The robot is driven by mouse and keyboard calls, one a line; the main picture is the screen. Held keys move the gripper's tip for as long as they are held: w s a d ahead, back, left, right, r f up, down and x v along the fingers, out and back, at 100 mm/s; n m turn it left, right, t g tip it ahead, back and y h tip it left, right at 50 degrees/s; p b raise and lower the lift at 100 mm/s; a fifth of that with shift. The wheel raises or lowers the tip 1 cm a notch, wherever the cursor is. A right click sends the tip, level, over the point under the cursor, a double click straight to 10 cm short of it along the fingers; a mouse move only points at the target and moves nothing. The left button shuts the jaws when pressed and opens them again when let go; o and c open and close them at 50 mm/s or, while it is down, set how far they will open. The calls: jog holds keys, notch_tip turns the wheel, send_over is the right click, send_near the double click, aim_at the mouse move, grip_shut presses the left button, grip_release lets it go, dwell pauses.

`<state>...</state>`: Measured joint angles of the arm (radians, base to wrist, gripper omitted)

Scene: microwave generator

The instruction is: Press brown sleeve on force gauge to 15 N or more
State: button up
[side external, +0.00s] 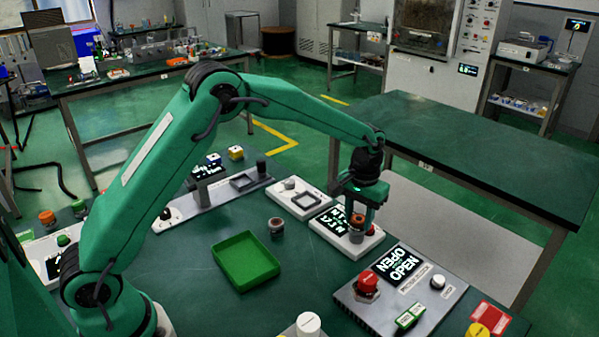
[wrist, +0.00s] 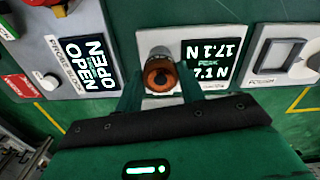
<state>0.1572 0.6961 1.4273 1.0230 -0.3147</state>
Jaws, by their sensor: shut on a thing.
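The brown sleeve (wrist: 158,68) is between the fingers of my gripper (wrist: 160,90), which is shut on it. In the side view my gripper (side external: 357,212) points down with the sleeve (side external: 357,220) over the round pad of the white force gauge (side external: 374,240). The sleeve appears upright and against the pad, though the contact is partly hidden. In the wrist view the gauge (wrist: 146,42) has a black display (wrist: 208,62). It reads PEAK 17.1 N on one line; the other line is partly covered and shows 7.1 N.
A green tray (side external: 245,262) and a small dark cylinder (side external: 276,226) sit left of the gauge. A white unit with a square frame (side external: 300,198) is behind it.

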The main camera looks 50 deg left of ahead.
jog(key=shift+r, duration=2.7)
jog(key=shift+s+a+r, duration=0.2)
jog(key=shift+a+r, duration=0.05)
jog(key=shift+a, duration=0.05)
jog(key=s+a+r+m, duration=0.1)
jog(key=s+a+r, duration=0.1)
jog(key=s+a, duration=0.2)
jog(key=s+a+r, duration=0.3)
jog(key=s+a, duration=0.1)
jog(key=s, duration=0.5)
jog(key=shift+r+m, duration=0.35)
jog(key=shift+m, duration=0.05)
jog(key=shift+d, duration=0.1)
